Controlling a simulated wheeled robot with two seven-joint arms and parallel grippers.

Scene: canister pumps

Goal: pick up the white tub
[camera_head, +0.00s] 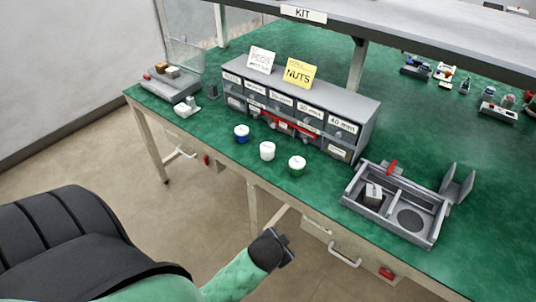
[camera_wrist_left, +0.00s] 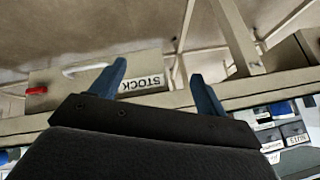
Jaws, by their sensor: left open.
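The white tub (camera_head: 267,151) stands upright on the green bench top near its front edge. It is the middle one of three small tubs, between a blue tub with a white top (camera_head: 241,134) and a green tub with a white top (camera_head: 297,166). My left gripper (camera_head: 284,247) is in front of the bench, away from the tubs and below them in the picture. In the left wrist view its two blue fingers (camera_wrist_left: 160,85) are spread with nothing between them. My right gripper is not in view.
A grey drawer unit (camera_head: 300,112) stands behind the tubs. A grey tray with compartments (camera_head: 395,207) is to their right. A flat grey device (camera_head: 171,86) is at the left end. A shelf (camera_head: 400,40) overhangs the back. The bench's front edge lies between gripper and tubs.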

